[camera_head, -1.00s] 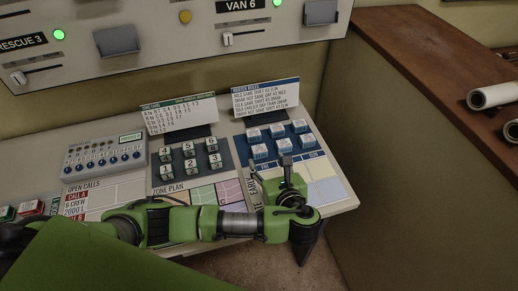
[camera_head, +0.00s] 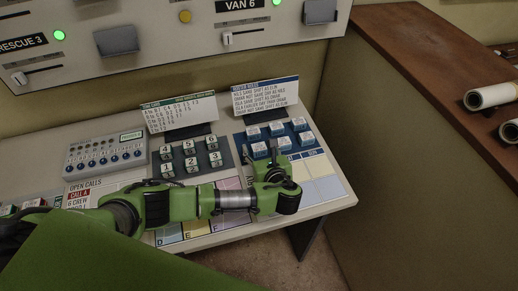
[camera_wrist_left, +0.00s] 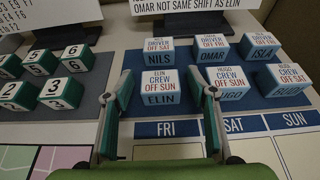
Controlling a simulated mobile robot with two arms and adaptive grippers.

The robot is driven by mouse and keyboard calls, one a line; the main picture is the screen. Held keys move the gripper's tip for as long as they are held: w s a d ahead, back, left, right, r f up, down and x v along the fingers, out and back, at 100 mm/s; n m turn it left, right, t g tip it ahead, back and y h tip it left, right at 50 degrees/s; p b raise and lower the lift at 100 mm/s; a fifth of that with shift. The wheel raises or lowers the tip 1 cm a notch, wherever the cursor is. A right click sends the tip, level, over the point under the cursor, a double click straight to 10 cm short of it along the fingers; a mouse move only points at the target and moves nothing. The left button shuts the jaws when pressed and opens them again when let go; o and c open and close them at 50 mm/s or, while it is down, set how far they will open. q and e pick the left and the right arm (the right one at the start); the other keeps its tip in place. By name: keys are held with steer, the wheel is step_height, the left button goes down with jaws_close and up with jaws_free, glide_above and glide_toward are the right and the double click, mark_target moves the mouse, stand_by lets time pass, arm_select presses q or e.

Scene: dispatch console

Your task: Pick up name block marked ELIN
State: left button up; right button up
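The ELIN block (camera_wrist_left: 160,86) is a white and blue cube marked "ELIN CREW OFF SUN" in the left wrist view. It sits at the front left of the group of name blocks on a dark blue mat, and it also shows in the head view (camera_head: 259,149). My left gripper (camera_wrist_left: 162,100) is open, with one finger on each side of the block. The right finger partly covers the HUGO block (camera_wrist_left: 232,88). I cannot tell whether either finger touches ELIN. My right gripper is not in view.
NILS (camera_wrist_left: 160,48), OMAR (camera_wrist_left: 213,47) and ISLA (camera_wrist_left: 259,46) stand behind, and another name block (camera_wrist_left: 287,84) is at right. A rules card (camera_head: 264,92) stands behind. Day columns (camera_head: 317,167) in front are empty.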

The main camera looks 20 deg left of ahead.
arm_select(q)
steer(key=c, duration=0.9)
steer(key=shift+o, duration=0.2)
